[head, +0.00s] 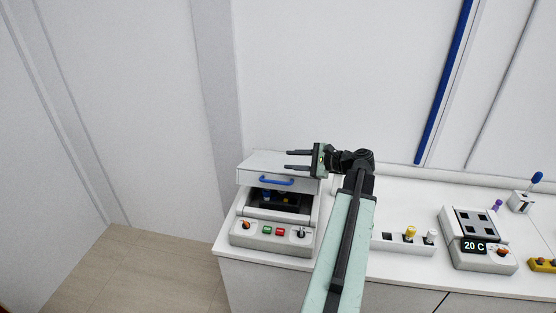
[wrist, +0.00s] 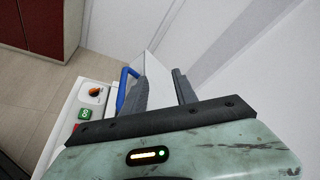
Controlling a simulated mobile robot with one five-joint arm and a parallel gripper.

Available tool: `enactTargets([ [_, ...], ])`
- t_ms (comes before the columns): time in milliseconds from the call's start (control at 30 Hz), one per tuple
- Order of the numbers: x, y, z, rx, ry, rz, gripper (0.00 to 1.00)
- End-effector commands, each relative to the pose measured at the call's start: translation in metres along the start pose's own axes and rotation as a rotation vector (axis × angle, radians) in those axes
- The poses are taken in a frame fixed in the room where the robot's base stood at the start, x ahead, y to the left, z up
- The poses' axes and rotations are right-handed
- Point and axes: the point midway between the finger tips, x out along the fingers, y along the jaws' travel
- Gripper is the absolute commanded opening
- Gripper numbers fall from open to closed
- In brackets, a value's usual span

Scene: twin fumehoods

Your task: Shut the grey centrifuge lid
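The grey centrifuge (head: 273,235) stands at the left end of the white bench, with an orange knob and green and red buttons on its front. Its lid (head: 262,160) is raised partway, with a blue handle (head: 276,181) on its front edge. Dark rotor parts show in the opening below. My gripper (head: 287,160) is open and empty, its two fingers pointing left at the right part of the lid. In the wrist view the fingers (wrist: 158,90) are spread apart, with the blue handle (wrist: 124,88) left of them and the lid (wrist: 152,62) partly behind them. I cannot tell whether they touch the lid.
Right of my arm stand a white rack (head: 400,246) with yellow- and white-capped vials, and a heater block (head: 477,240) reading 20 C. A stand with a blue-topped tool (head: 523,200) and a yellow rack (head: 543,264) are further right. The wall is close behind the centrifuge.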

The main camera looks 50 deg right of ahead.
Motion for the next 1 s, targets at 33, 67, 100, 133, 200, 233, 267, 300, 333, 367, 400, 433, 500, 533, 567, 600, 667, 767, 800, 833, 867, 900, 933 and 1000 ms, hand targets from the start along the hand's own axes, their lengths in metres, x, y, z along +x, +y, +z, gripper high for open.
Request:
enactTargets([
  [33,0.011,0.002,-0.003,-0.001,-0.001,0.001,0.34],
  [67,0.017,0.002,-0.003,-0.001,-0.001,0.001,0.34],
  [100,0.025,0.002,-0.003,-0.001,0.0,0.001,0.34],
  [133,0.03,0.002,-0.003,-0.001,0.001,0.0,0.34],
  [200,0.041,0.002,-0.003,-0.001,0.0,0.0,0.34],
  [233,0.045,0.001,-0.003,-0.001,0.001,-0.001,0.34],
  [267,0.049,0.001,-0.003,-0.001,0.002,-0.001,0.34],
  [300,0.052,0.001,-0.003,0.0,0.002,-0.001,0.34],
  [333,0.055,0.001,-0.003,0.0,0.002,-0.001,0.34],
  [367,0.056,0.0,-0.003,0.0,0.002,-0.001,0.34],
  [400,0.058,0.0,-0.002,0.0,0.003,-0.002,0.34],
  [433,0.058,0.0,-0.002,0.0,0.003,-0.002,0.34],
  [500,0.058,0.0,-0.002,0.0,0.004,-0.003,0.34],
  [533,0.058,-0.001,-0.002,0.0,0.004,-0.003,0.34],
  [567,0.058,-0.001,-0.002,0.0,0.004,-0.003,0.34],
  [600,0.058,-0.001,-0.002,0.0,0.004,-0.003,0.34],
  [667,0.058,-0.001,-0.002,0.0,0.004,-0.003,0.29],
  [767,0.058,-0.001,-0.002,0.0,0.004,-0.003,0.01],
  [800,0.058,-0.001,-0.002,0.0,0.004,-0.003,0.0],
  [833,0.058,-0.001,-0.002,0.0,0.004,-0.003,0.0],
  [867,0.058,-0.001,-0.002,0.0,0.004,-0.003,0.0],
  [900,0.057,-0.001,-0.002,0.0,0.004,-0.003,0.0],
  [933,0.057,-0.001,-0.002,0.0,0.004,-0.003,0.0],
  [1000,0.057,-0.001,-0.003,0.0,0.004,-0.003,0.0],
])
